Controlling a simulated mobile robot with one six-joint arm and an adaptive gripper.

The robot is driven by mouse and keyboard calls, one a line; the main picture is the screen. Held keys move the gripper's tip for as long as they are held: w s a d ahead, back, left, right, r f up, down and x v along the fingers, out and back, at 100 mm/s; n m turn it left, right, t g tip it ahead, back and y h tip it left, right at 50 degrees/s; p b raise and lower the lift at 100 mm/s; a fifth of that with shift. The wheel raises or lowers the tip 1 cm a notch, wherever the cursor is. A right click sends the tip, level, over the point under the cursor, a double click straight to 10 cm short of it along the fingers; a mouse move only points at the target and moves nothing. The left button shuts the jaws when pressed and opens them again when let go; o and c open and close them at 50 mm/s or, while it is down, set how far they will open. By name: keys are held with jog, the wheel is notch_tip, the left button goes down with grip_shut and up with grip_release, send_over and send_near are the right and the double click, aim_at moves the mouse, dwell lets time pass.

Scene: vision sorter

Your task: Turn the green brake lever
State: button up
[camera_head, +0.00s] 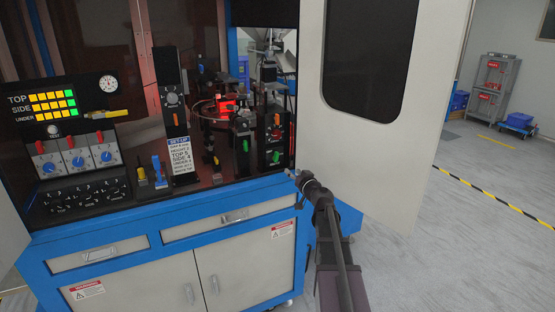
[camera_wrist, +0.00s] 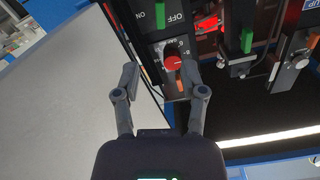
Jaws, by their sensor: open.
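Green levers stand inside the machine cabinet. In the head view one (camera_head: 276,157) is low on the right-hand black post, and another (camera_head: 245,144) is on the unit to its left. The wrist view shows a green lever (camera_wrist: 160,15) beside an OFF label at the top edge, and another green lever (camera_wrist: 246,40) further right. I cannot tell from labels which is the brake lever. My gripper (camera_wrist: 160,75) is open, its fingers on either side of a round red knob (camera_wrist: 173,62); contact is unclear. In the head view my gripper (camera_head: 304,180) is at the cabinet's front right corner.
The open white cabinet door (camera_head: 375,130) stands just right of my gripper. An orange lever (camera_head: 276,118) is above the right green one. The blue cabinet edge (camera_head: 180,203) lies below. Grey floor (camera_head: 470,225) is free on the right.

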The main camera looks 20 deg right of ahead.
aim_at(277, 157)
jog(key=shift+w, duration=0.1)
jog(key=w, duration=1.3)
jog(key=shift+w+a, duration=0.25)
jog(key=shift+w, duration=0.05)
grip_shut()
